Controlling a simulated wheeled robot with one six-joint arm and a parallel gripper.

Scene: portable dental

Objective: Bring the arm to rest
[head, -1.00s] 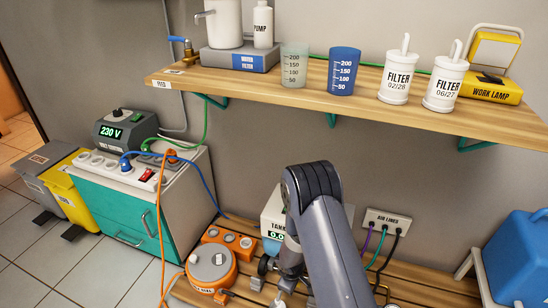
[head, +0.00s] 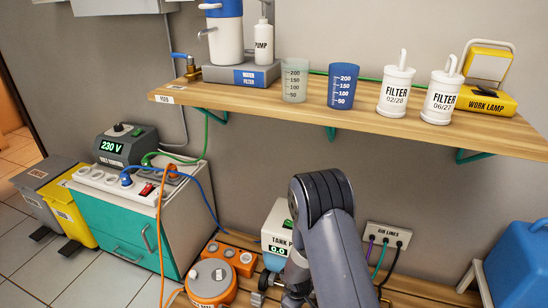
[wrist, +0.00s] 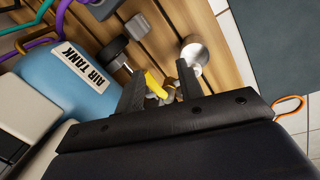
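My arm rises in front of the low wooden bench in the head view, bent at a grey joint with dark bands. My gripper shows in the wrist view (wrist: 160,95), its two dark fingers apart with a gap between them. A yellow part (wrist: 155,84) and small metal fittings show in and beyond that gap; I see nothing clamped. The blue air tank (wrist: 70,80) is just left of the fingers. In the head view my gripper is hidden behind my own arm.
The shelf (head: 370,125) above the arm carries cups, filters and a work lamp (head: 488,98). The tank unit (head: 279,232), an orange machine (head: 211,282) and the air lines panel (head: 388,236) surround the arm. A blue case (head: 520,260) stands at right. Tile floor lies free at lower left.

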